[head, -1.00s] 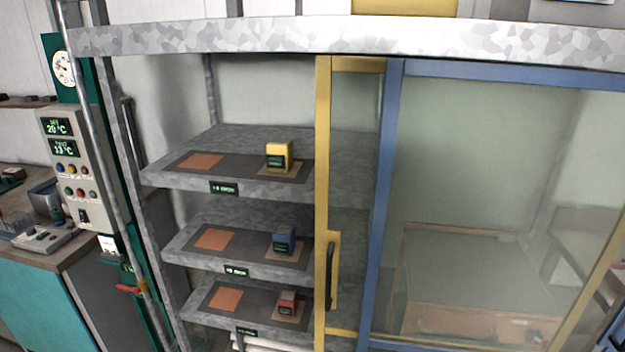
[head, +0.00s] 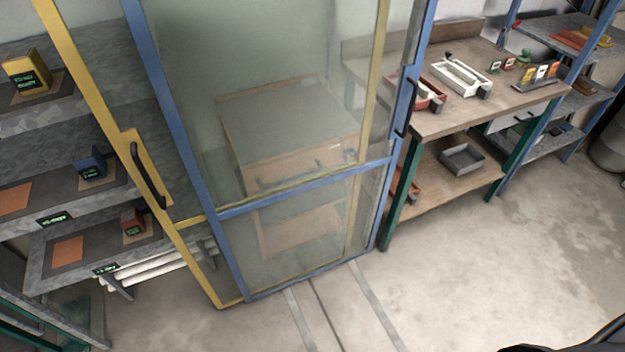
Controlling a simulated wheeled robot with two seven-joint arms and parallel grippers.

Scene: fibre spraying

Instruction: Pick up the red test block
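The red test block (head: 131,221) sits at the left of the head view, on a small tan pad on the lowest visible shelf (head: 43,275). It stands just left of the yellow-framed sliding door, with the shelf front open there. A blue block (head: 91,166) sits on the shelf above, and a yellow block (head: 27,73) on the shelf above that. Neither of my grippers is in view. A dark shape at the bottom right corner is too cut off to identify.
The yellow-framed door (head: 131,137) and blue-framed glass door (head: 224,214) cover the cabinet's middle. A wooden workbench (head: 458,112) with red and white trays stands to the right. White rolls (head: 160,265) lie under the lowest shelf. The concrete floor (head: 480,270) in front is clear.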

